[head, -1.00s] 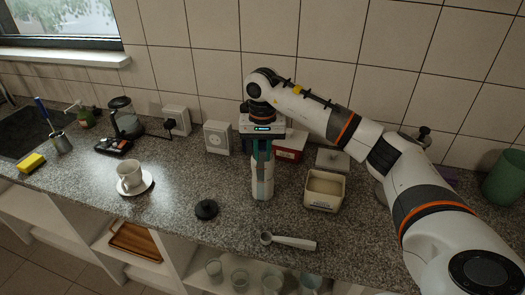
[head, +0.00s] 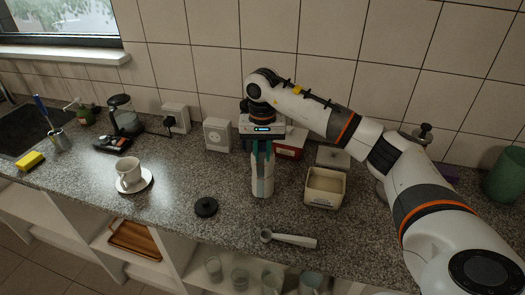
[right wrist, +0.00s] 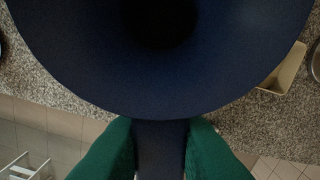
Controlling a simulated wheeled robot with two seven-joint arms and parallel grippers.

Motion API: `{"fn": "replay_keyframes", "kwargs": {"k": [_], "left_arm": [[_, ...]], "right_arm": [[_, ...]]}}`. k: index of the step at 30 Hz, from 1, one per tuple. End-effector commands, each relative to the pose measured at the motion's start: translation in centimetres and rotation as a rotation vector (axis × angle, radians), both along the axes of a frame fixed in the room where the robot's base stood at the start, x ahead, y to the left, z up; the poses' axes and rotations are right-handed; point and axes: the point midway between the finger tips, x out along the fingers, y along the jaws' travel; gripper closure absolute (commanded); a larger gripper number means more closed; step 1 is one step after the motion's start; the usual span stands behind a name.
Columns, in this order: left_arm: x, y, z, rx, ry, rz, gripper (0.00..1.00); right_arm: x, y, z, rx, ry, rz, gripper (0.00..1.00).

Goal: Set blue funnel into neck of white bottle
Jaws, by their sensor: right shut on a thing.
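The white bottle (head: 262,182) stands upright on the counter, its upper part hidden by my right gripper (head: 262,152). The gripper is directly above it in the head view. In the right wrist view the blue funnel (right wrist: 160,85) fills the top as a wide dark cone with a darker hole. The green fingers of my right gripper (right wrist: 160,132) are shut on the funnel's flat tab (right wrist: 160,150). The funnel is hidden in the head view, and the bottle's neck is hidden too, so I cannot tell whether they touch. My left gripper is not in view.
A black round lid (head: 206,207) lies left of the bottle. A red box (head: 291,143) is behind. A cup (head: 129,173) on a saucer stands farther left.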

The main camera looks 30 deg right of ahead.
Motion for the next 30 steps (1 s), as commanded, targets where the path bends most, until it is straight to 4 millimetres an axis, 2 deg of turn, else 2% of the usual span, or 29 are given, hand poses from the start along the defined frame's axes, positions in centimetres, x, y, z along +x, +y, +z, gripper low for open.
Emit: {"fn": "replay_keyframes", "kwargs": {"k": [12,13,17,18,26,30], "left_arm": [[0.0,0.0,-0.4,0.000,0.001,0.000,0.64],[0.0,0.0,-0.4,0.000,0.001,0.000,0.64],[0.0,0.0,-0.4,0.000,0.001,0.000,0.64],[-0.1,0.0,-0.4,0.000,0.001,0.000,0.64],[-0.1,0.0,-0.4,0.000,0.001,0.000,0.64],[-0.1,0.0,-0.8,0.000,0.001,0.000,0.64]], "right_arm": [[0.0,0.0,-0.4,0.000,0.000,0.000,1.00],[0.0,0.0,-0.5,0.000,0.000,0.000,0.79],[0.0,0.0,-0.4,0.000,0.000,0.000,0.58],[0.0,0.0,-0.4,0.000,0.000,0.000,0.56],[0.0,0.0,-0.4,0.000,0.000,0.000,0.56],[0.1,0.0,0.6,0.001,-0.003,0.000,0.56]]}}
